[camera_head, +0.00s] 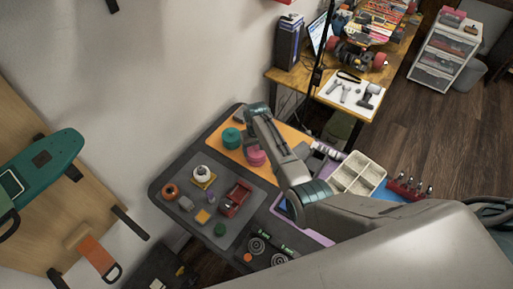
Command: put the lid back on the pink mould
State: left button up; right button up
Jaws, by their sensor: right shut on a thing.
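The pink mould (257,159) is a small round pink piece on the orange mat at the back of the table. My right arm reaches in from the lower right and bends down over it. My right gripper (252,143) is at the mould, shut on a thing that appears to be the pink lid. The fingers and the lid are small and partly hidden by my arm, so I cannot tell whether the lid touches the mould. My left gripper is out of view.
A round teal mould (232,138) stands just left of the pink one. A grey mat (192,213) holds a red box (235,198), a white round part (202,173) and small pieces. A cream divided tray (358,174) is at right.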

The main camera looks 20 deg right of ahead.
jog(key=o, duration=1)
jog(key=shift+o, duration=0.6)
jog(key=shift+r+p, duration=2.35)
jog(key=shift+r, duration=1.15)
grip_shut()
